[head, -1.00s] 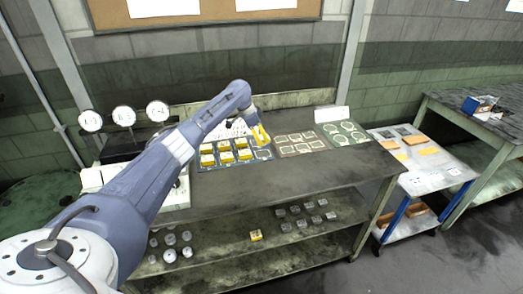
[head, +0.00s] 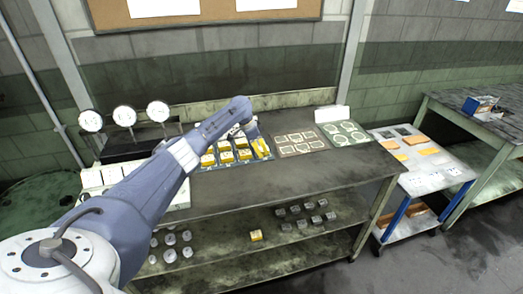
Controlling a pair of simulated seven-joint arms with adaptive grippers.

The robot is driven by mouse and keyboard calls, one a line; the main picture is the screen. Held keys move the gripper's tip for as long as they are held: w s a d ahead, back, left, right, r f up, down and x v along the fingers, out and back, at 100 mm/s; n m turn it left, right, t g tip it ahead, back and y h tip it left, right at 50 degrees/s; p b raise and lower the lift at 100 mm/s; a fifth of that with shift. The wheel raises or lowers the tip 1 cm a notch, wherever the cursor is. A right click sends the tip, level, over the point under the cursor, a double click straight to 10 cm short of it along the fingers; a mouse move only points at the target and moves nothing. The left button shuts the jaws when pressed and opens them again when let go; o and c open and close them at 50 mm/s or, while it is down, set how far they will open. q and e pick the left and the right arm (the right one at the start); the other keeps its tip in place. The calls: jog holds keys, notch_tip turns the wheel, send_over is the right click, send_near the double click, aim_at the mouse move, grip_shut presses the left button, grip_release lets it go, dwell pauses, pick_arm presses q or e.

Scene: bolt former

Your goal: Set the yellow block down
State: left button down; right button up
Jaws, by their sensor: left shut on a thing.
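My left arm reaches in from the left, and its gripper (head: 255,139) is shut on a yellow block (head: 262,147). The block is at the right end of a blue tray (head: 230,163) on the table. I cannot tell whether its underside touches the tray. Several other yellow blocks (head: 226,157) stand in the tray to the left of it. My forearm and wrist hide the back left part of the tray. My right gripper is not in view.
Two more trays, a brown one (head: 299,150) and a green one (head: 344,139), lie right of the blue tray. Three round dials (head: 124,115) stand at the back left. The table's front (head: 290,180) is clear.

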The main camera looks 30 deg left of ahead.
pick_arm(q)
jog(key=shift+f, duration=0.15)
jog(key=c, duration=1)
grip_release()
jog(key=shift+c, duration=0.2)
jog(key=v, duration=1.2)
